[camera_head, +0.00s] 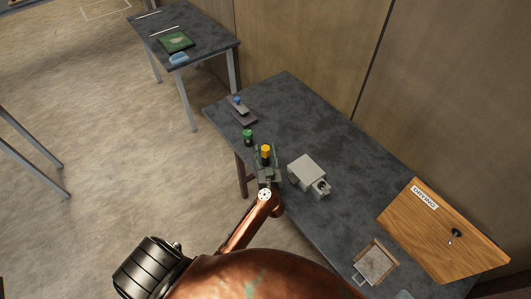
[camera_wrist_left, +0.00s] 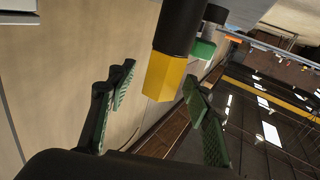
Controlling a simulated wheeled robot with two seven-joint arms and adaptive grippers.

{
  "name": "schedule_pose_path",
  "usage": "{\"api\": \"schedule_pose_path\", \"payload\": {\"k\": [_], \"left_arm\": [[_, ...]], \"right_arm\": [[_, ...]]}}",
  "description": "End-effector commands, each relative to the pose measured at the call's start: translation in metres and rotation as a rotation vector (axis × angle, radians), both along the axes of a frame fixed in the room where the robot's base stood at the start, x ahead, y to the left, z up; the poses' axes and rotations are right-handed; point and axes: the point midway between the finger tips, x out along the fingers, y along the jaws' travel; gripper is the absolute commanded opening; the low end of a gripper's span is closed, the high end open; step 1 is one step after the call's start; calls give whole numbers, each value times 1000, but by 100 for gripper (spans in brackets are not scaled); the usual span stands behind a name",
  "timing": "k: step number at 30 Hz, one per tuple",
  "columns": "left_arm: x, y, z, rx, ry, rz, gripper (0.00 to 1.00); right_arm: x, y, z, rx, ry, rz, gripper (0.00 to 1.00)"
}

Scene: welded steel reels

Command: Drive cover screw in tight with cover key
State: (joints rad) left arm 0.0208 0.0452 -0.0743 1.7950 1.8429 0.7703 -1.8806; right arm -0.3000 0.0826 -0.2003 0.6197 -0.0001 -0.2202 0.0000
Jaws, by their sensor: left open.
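My left gripper (camera_head: 266,158) is open at the near edge of the dark table. A yellow-topped tool (camera_head: 265,149) stands between or just beyond its fingers. In the left wrist view, the open fingers (camera_wrist_left: 160,88) are on either side of the yellow end (camera_wrist_left: 164,77) of this tool, whose other part is black. A gap shows on the left side. A green-topped piece (camera_head: 248,135) and a blue-topped piece (camera_head: 237,100) stand farther back. I cannot tell which one is the cover key. A grey box (camera_head: 307,170) with a round fitting (camera_head: 321,187) is to the right. No cover screw is clearly visible.
A wooden board (camera_head: 425,230) with a white label and a black fitting (camera_head: 455,235) is at the right. A small framed tray (camera_head: 376,264) lies near the front edge. The table (camera_head: 345,165) is clear behind the grey box. A wall runs along the back.

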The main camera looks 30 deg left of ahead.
Motion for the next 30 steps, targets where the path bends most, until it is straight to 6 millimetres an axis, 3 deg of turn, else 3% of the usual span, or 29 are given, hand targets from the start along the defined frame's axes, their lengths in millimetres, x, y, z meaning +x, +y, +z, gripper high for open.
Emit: {"api": "schedule_pose_path", "payload": {"k": [7,27,30], "left_arm": [[1,1,0,0,0,0,46],[1,1,0,1,-1,0,0],[1,1,1,1,-1,-1,0]], "right_arm": [[0,4,0,4,-1,-2,0],[0,4,0,4,-1,-2,0],[0,3,0,3,-1,-2,0]]}}
